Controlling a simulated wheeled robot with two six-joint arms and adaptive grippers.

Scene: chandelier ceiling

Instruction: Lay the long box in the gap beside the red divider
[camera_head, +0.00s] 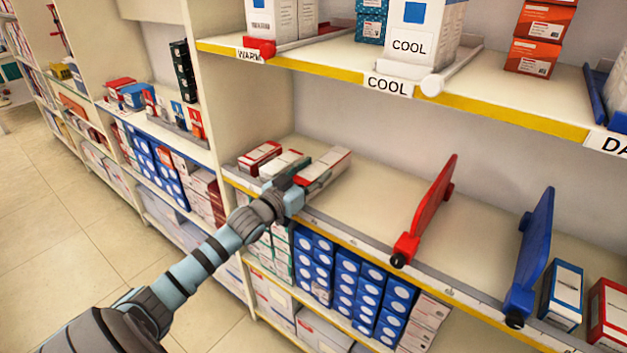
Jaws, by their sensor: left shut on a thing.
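The long box (330,164), white with red at its near end, is at the left part of the middle shelf. My left gripper (305,184) is shut on its near end; the fingers are small here and partly cover that end. I cannot tell whether the box touches the shelf. The red divider (430,208) stands upright on the shelf to the right, apart from the box. Bare shelf lies between box and divider, and another bare gap lies between the red divider and the blue divider (534,247). My right gripper is out of view.
A red-and-white box (260,157) and a green-and-white box (285,165) lie left of the long box. Blue (563,290) and red (609,312) boxes stand right of the blue divider. The upper shelf's yellow edge (480,101) overhangs.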

